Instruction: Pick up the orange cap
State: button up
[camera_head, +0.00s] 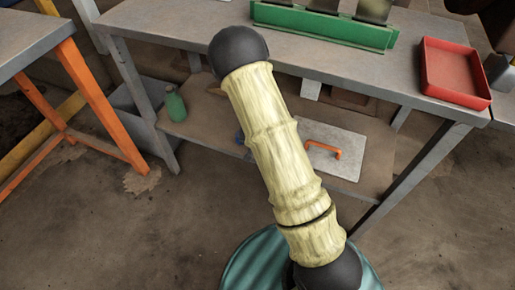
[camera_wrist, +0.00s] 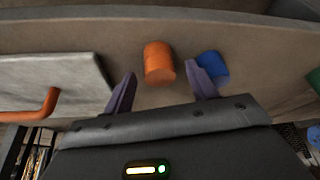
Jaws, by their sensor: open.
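The orange cap (camera_wrist: 158,62) is a small cylinder on the brown lower shelf (camera_wrist: 220,32) in the wrist view. My gripper (camera_wrist: 160,71) is open and empty, with one purple finger on each side of the cap's near end in the picture. I cannot tell whether the cap lies fully between the fingers or just beyond them. In the head view, my arm hides the cap and my gripper.
A blue cylinder (camera_wrist: 213,67) is close beside the right finger. A grey plate (camera_wrist: 62,82) with an orange handle (camera_wrist: 47,106) lies to the left. A green bottle (camera_head: 175,104) stands on the shelf. The upper tabletop (camera_head: 190,22) overhangs the shelf, with a red tray (camera_head: 478,103) on it.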

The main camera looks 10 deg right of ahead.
jog(key=shift+x, duration=0.75)
jog(key=shift+r, duration=0.1)
jog(key=c, duration=1.1)
